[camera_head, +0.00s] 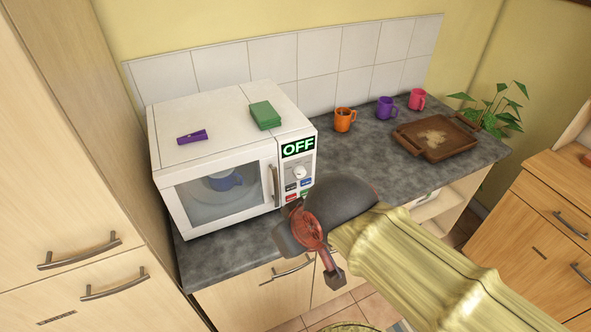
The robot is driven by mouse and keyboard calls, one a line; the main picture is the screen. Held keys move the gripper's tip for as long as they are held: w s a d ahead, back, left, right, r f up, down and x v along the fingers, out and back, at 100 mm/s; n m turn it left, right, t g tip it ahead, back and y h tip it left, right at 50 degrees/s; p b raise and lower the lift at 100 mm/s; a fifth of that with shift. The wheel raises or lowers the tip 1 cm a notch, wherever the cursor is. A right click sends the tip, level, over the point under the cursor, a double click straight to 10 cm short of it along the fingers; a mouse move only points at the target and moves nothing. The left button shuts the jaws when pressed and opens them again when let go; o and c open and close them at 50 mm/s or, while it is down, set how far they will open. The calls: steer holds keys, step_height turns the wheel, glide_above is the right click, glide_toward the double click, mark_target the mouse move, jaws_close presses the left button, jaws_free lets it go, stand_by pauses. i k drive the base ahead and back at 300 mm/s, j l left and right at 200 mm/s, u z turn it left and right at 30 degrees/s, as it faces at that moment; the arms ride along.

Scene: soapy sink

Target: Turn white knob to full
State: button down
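The white knob (299,172) is on the control panel of the white microwave (208,118), just under a display (298,147) that reads OFF in green. Its exact pointer position is too small to tell. My gripper (296,210) is in front of the microwave's lower right corner, below the knob and apart from it. The dark hand and a red part of it show, but its fingertips are mostly hidden or too unclear to tell whether it is open or shut. Small coloured buttons (291,187) sit below the knob. A blue mug (224,180) shows through the closed microwave door.
A green block (265,115) and a purple item (192,137) lie on top of the microwave. Orange (344,120), purple (386,108) and pink (417,99) mugs and a brown tray (463,150) stand on the counter to the right. The door handle (275,186) is left of the panel.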

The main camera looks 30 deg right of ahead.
mark_target(299, 171)
steer(key=k+j+z, duration=0.2)
steer(key=z, duration=0.25)
steer(key=k+j+z, duration=0.2)
steer(key=z, duration=0.2)
